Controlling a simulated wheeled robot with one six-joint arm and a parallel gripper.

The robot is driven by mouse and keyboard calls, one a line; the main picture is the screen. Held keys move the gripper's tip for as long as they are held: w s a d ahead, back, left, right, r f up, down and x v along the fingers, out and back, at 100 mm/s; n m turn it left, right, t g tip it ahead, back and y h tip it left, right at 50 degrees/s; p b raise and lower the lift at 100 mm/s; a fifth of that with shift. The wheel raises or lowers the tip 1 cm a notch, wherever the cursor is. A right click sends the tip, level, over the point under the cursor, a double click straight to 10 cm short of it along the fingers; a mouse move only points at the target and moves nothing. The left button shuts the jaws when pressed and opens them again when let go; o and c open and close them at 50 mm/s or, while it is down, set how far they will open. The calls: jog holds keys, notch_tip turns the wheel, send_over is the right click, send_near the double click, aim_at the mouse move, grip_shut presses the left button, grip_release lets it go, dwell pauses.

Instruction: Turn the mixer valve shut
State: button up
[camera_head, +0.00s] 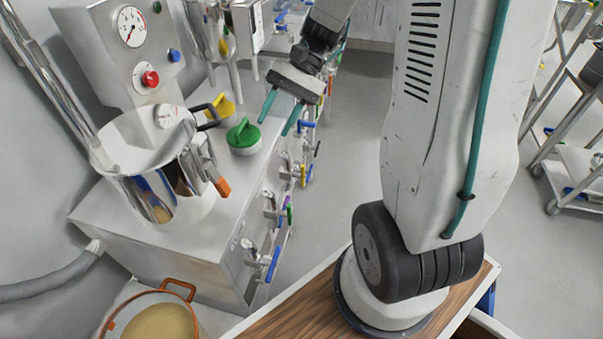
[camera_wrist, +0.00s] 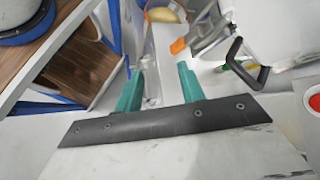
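The mixer is a steel vessel (camera_head: 150,190) on a steel cabinet at the left. An orange-tipped lever (camera_head: 222,187) is on its right side and points down; its orange tip also shows in the wrist view (camera_wrist: 178,46). Several coloured lever handles, one of them blue (camera_head: 273,262), line the cabinet's front. I cannot tell for certain which is the mixer valve. My gripper (camera_head: 275,127) is open and empty, above the cabinet's edge and right of a green knob. Its teal fingers show apart in the wrist view (camera_wrist: 159,68), touching nothing visible.
A black handle (camera_head: 206,113) juts from the vessel. A bowl of tan powder (camera_head: 160,322) sits below the cabinet. The floor (camera_head: 352,120) right of the cabinet is clear.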

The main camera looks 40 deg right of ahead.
jog(key=w+d+f+m+t+y, duration=0.25)
jog(key=d+f+m+t, duration=0.2)
jog(key=f, duration=0.35)
jog(key=w+d+f+m+t+y, duration=0.1)
jog(key=w+d+f+m+t, duration=0.25)
jog(key=d+f, duration=0.4)
jog(key=w+d+f+m+t+y, duration=0.25)
jog(key=f+m, duration=0.25)
jog(key=f, duration=0.5)
jog(key=m+t+h, duration=0.5)
jog(key=m+t, duration=0.1)
jog(key=m, duration=0.1)
send_over(302, 186)
jog(key=f, duration=1.2)
jog(key=shift+w+d+f, duration=0.1)
jog(key=shift+w+d, duration=0.2)
jog(key=shift+w, duration=0.05)
grip_shut()
